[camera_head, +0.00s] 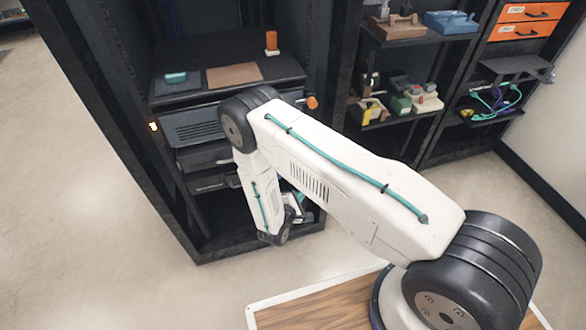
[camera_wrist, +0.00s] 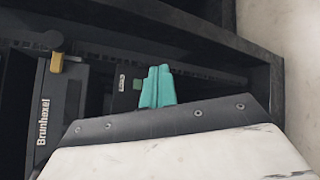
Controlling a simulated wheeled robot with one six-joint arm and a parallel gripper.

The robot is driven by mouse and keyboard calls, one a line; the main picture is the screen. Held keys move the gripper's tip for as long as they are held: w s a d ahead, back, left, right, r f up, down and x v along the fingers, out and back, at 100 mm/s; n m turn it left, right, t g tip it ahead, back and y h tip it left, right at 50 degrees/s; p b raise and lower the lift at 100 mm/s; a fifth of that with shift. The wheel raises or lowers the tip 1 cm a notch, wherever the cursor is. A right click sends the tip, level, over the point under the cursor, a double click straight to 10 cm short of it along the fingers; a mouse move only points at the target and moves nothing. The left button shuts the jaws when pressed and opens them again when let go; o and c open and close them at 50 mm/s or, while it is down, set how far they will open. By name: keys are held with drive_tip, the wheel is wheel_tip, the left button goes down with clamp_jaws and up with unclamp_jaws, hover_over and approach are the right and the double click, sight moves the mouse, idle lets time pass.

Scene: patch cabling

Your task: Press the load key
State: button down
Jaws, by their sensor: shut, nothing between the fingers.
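My gripper (camera_wrist: 158,74) has two teal fingers closed together with nothing between them. In the wrist view the fingertips are in front of a dark unit (camera_wrist: 98,95) in the rack, just right of a small green square key (camera_wrist: 137,85). A small pale label (camera_wrist: 122,83) is left of that key. I cannot read it, so I cannot tell if this is the load key. I cannot tell whether the fingers touch the unit. In the head view my arm hides much of the rack's lower part, and the key cannot be made out there.
A dark panel marked Brunhexel (camera_wrist: 43,118) with a yellow-orange latch (camera_wrist: 57,62) stands at left in the wrist view. The rack shelf (camera_head: 215,58) holds a teal item (camera_head: 175,77) and a brown mat (camera_head: 234,75). Shelves with tools stand right; open floor (camera_head: 75,200) lies left.

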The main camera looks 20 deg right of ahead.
drive_tip(key=w, duration=0.8)
drive_tip(key=shift+w, duration=0.35)
drive_tip(key=shift+w, duration=0.1)
idle(1.7)
drive_tip(key=shift+w, duration=0.35)
drive_tip(key=shift+w, duration=0.45)
idle(0.6)
drive_tip(key=shift+s, duration=0.9)
drive_tip(key=shift+s, duration=2.5)
